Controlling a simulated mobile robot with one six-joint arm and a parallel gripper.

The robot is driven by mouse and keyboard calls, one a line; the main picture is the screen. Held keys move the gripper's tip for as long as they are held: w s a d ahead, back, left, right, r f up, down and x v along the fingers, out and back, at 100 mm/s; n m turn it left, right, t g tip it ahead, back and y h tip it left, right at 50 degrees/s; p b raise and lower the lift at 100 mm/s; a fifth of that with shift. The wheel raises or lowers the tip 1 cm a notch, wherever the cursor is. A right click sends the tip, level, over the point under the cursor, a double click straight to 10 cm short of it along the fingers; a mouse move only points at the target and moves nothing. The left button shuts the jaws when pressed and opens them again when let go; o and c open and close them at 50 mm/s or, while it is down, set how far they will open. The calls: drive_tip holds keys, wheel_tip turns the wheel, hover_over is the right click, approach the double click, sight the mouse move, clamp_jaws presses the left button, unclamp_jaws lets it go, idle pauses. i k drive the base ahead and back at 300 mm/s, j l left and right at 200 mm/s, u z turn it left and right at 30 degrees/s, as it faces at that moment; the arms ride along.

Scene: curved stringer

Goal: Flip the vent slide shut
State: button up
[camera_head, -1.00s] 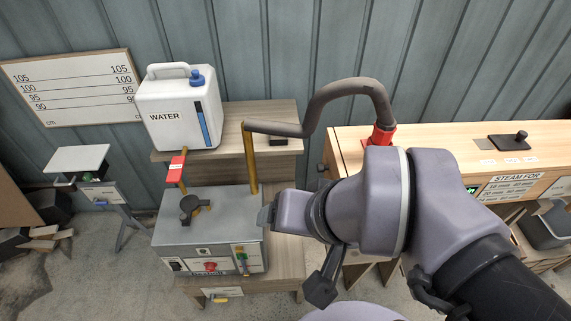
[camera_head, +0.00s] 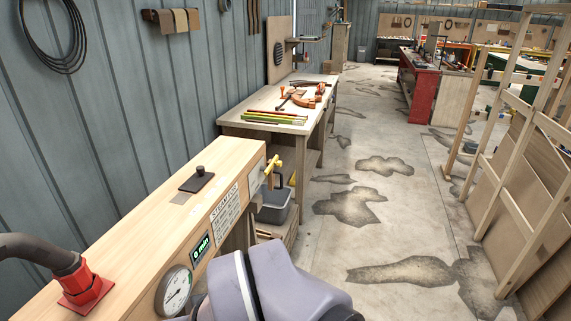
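The long pale wooden steam box (camera_head: 135,219) runs from the lower left toward the middle. On its top lies a dark flat plate with a round knob, which looks like the vent slide (camera_head: 197,181). A small greyish patch (camera_head: 181,198) shows on the wood right beside the plate, on its near side. I cannot tell whether it is an opening. My arm shows at the bottom centre, in front of the box. My gripper is out of the picture.
A red hose fitting (camera_head: 82,285) and a dial gauge (camera_head: 174,291) are at the box's near end. A yellow handle (camera_head: 273,168) sticks out at the far end. A grey bin (camera_head: 274,206) stands below. A workbench (camera_head: 262,107) with tools stands beyond.

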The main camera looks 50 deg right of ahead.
sight(199, 178)
drive_tip(key=l+z, duration=0.1)
drive_tip(key=z, duration=0.5)
drive_tip(key=i+l+z, duration=0.1)
drive_tip(key=i, duration=0.3)
drive_tip(key=i+l, duration=0.25)
drive_tip(key=i, duration=0.15)
drive_tip(key=i+l+z, duration=0.15)
drive_tip(key=i, duration=0.25)
